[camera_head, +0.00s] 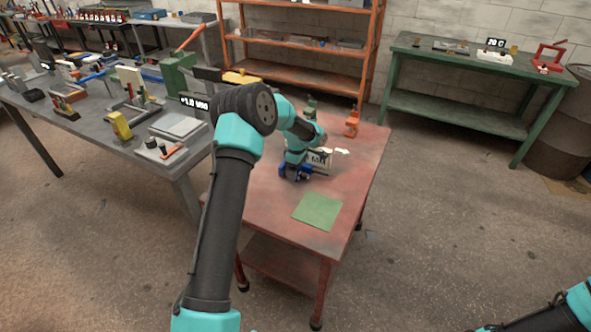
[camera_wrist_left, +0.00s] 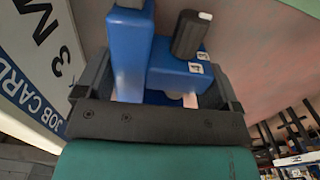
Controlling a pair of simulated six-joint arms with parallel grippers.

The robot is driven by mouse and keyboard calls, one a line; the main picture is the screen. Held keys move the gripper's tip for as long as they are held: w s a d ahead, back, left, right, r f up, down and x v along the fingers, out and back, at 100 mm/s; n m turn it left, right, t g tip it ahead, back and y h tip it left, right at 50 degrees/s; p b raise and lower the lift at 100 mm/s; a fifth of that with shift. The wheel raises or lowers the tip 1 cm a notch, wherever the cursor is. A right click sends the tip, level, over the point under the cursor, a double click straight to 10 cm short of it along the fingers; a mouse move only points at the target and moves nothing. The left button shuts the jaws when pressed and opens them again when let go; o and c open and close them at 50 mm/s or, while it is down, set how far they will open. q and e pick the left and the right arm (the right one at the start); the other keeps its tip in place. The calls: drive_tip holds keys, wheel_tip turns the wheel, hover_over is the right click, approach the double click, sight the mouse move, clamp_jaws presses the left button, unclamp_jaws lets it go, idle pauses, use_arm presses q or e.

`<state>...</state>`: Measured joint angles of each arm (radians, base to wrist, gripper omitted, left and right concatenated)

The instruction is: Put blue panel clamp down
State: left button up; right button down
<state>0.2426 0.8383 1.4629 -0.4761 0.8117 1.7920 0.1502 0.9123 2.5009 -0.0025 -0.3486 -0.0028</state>
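The blue panel clamp (camera_head: 287,172) is at the end of my left arm, over the middle of the red table (camera_head: 268,208). In the left wrist view the clamp (camera_wrist_left: 130,50), with a black knob, fills the space between the two fingers of my left gripper (camera_wrist_left: 155,95). The fingers appear closed against its sides. In the head view the left gripper (camera_head: 298,168) is partly hidden by its own arm. I cannot tell whether the clamp touches the tabletop. My right gripper is out of view; only part of that arm shows at the bottom right.
A green square (camera_head: 318,210) lies at the table's near right. A white job card (camera_head: 320,158) stands close beside the gripper. An orange clamp (camera_head: 352,123) and a green clamp (camera_head: 311,104) stand at the back. A grey bench (camera_head: 100,140) full of tools is left.

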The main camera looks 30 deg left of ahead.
use_arm(q)
drive_tip(key=c, duration=0.8)
drive_tip(key=shift+r, duration=0.1)
drive_tip(key=shift+r, duration=0.8)
wheel_tip(320, 180, up, 2)
drive_tip(key=shift+r, duration=0.1)
drive_tip(key=s+d, duration=0.3)
drive_tip(key=s, duration=0.1)
drive_tip(key=s+d, duration=0.3)
drive_tip(key=s, duration=0.2)
drive_tip(key=s+d+r, duration=0.1)
drive_tip(key=s+d, duration=0.2)
drive_tip(key=s, duration=0.1)
drive_tip(key=shift+s, duration=0.15)
